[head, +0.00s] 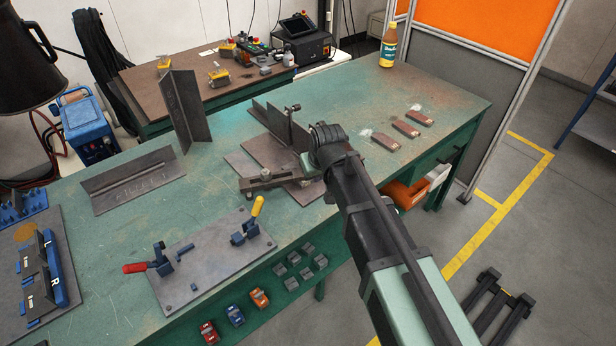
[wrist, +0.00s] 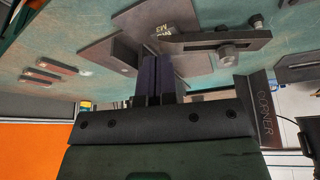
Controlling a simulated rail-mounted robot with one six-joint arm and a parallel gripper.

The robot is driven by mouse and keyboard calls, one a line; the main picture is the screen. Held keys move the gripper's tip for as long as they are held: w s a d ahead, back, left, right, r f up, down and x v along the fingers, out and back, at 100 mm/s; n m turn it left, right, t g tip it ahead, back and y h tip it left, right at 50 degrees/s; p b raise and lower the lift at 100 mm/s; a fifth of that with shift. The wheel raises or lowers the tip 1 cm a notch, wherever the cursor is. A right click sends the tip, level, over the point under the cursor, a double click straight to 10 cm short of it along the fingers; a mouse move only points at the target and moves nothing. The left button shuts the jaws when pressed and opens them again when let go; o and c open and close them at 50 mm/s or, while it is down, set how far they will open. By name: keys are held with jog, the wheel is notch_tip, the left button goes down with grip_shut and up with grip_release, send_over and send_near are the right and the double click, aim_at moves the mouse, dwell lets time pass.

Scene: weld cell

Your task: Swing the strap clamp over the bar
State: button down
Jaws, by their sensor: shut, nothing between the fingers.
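The strap clamp (head: 265,178), a dark flat slotted arm with a bolt, lies low at the left front of a steel plate on the green table. In the wrist view the strap clamp (wrist: 215,42) reaches right from near my fingertips, with its bolt at the right part. A dark angled steel piece (head: 272,124) stands behind it on the plate; I cannot tell which part is the bar. My gripper (wrist: 160,65) is shut and empty, its fingertips close to the clamp's left end; contact is unclear. In the head view my wrist hides the fingers.
A fixture plate (head: 213,262) with red and yellow toggle handles lies in front. An upright steel angle (head: 184,112) and a flat angle (head: 133,184) stand left. Several small brown pieces (head: 405,128) lie right. The table's far right (head: 440,95) is clear.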

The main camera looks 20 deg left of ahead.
jog(key=shift+m, duration=0.6)
jog(key=b+x, duration=1)
jog(key=x, duration=0.1)
jog(key=shift+w+a+f+b, duration=0.1)
jog(key=shift+w+f+b, duration=0.05)
jog(key=shift+f+b, duration=0.15)
jog(key=w+a, duration=0.1)
jog(key=w+r+p, duration=0.1)
jog(key=shift+w+a+r, duration=0.2)
jog(key=shift+w+a, duration=0.1)
jog(key=shift+a, duration=0.1)
jog(key=shift+w+a, duration=0.2)
jog(key=shift+w, duration=0.1)
